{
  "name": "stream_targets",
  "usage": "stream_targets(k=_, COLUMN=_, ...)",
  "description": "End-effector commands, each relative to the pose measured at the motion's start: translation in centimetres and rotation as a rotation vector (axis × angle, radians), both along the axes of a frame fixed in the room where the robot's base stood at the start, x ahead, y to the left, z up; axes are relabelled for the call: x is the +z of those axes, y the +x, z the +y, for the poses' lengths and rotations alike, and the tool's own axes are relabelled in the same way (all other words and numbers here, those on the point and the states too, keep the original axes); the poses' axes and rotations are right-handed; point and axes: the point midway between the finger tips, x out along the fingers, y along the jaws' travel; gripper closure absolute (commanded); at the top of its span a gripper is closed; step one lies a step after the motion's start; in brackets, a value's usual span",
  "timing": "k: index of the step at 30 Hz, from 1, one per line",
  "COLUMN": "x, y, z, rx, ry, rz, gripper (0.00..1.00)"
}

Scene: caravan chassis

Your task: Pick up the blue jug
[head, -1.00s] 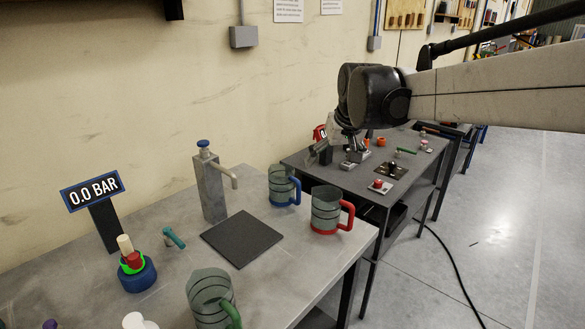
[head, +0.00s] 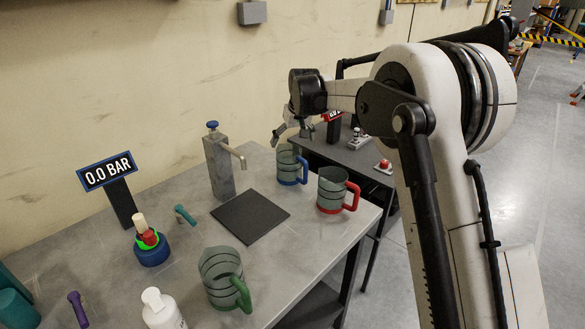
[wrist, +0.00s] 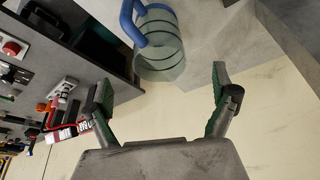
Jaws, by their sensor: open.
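The blue jug (head: 286,166), a grey see-through measuring jug with a blue base ring and blue handle, stands upright near the back right of the grey table. The wrist view also shows this jug (wrist: 165,62) at the top, beyond and between the fingertips, with its handle to the upper left. My gripper (head: 290,132) hangs above and behind the jug, near the wall. In the wrist view my gripper (wrist: 161,82) is open and empty, its fingers spread wide and apart from the jug.
A red-handled jug (head: 330,190) stands close to its right, a green-handled jug (head: 220,278) nearer the front. A tap post (head: 217,165) and dark mat (head: 250,217) are to the left. A second bench (head: 350,158) lies behind right.

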Motion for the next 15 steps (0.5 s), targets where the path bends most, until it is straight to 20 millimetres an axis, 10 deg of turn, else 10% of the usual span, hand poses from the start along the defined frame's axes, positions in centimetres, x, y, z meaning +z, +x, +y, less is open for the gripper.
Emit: stream_targets(k=15, x=-6.6, y=2.4, z=1.0, rx=0.0, ry=0.0, rz=0.0, gripper=0.07)
